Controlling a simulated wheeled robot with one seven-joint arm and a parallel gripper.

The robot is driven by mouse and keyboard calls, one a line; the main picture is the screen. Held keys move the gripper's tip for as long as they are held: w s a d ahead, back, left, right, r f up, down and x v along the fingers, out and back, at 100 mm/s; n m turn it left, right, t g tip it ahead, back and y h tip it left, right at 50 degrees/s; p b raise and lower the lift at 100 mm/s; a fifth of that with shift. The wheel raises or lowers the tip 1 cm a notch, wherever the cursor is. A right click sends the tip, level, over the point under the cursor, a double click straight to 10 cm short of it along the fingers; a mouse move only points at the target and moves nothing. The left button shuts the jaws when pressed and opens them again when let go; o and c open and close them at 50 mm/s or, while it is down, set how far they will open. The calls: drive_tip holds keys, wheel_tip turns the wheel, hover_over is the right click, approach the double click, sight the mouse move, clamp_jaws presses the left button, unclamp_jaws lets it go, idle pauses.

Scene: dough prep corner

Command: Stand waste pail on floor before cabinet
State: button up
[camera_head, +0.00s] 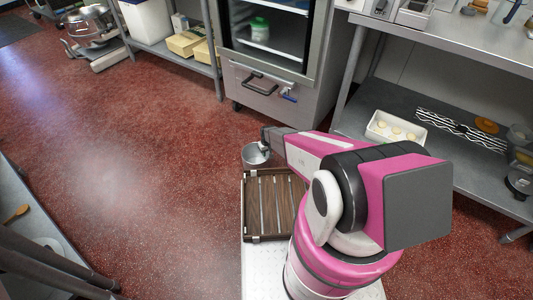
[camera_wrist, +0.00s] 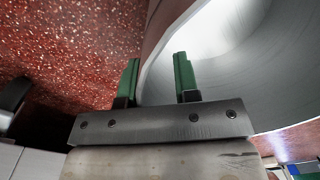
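The waste pail (camera_head: 256,157) is a small round metal pail with an open top. In the head view it shows just beyond the far edge of a slatted wooden tray. I cannot tell whether it hangs in the air or rests on something. My gripper (camera_head: 266,138) is at its rim, partly hidden by my wrist. In the wrist view the pail's bright curved wall (camera_wrist: 225,75) fills the right side, and its rim runs between the green fingers of my gripper (camera_wrist: 158,70). The fingers stand apart; whether both press on the wall is unclear. The steel cabinet (camera_head: 262,95) stands at the back centre.
The slatted wooden tray (camera_head: 246,205) lies on a white deck below my arm. Red speckled floor (camera_head: 150,140) is clear to the left and before the cabinet. A steel shelf table (camera_head: 460,150) stands right, a rack with bins (camera_head: 186,43) back left, another counter (camera_head: 40,235) lower left.

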wheel_tip(320, 180, up, 12)
drive_tip(key=s+d+r+m, duration=0.1)
drive_tip(key=s+d+r, duration=0.3)
drive_tip(key=s+r, duration=0.3)
drive_tip(key=s+d+r+m, duration=0.2)
drive_tip(key=s+d+r, duration=0.2)
drive_tip(key=r, duration=1.2)
drive_tip(key=s+d+r+m, duration=0.1)
drive_tip(key=s+d+r, duration=0.3)
drive_tip(key=s+r, duration=0.6)
drive_tip(key=shift+s+d+r, duration=0.3)
drive_tip(key=shift+s+r, duration=0.1)
drive_tip(key=shift+r, duration=0.55)
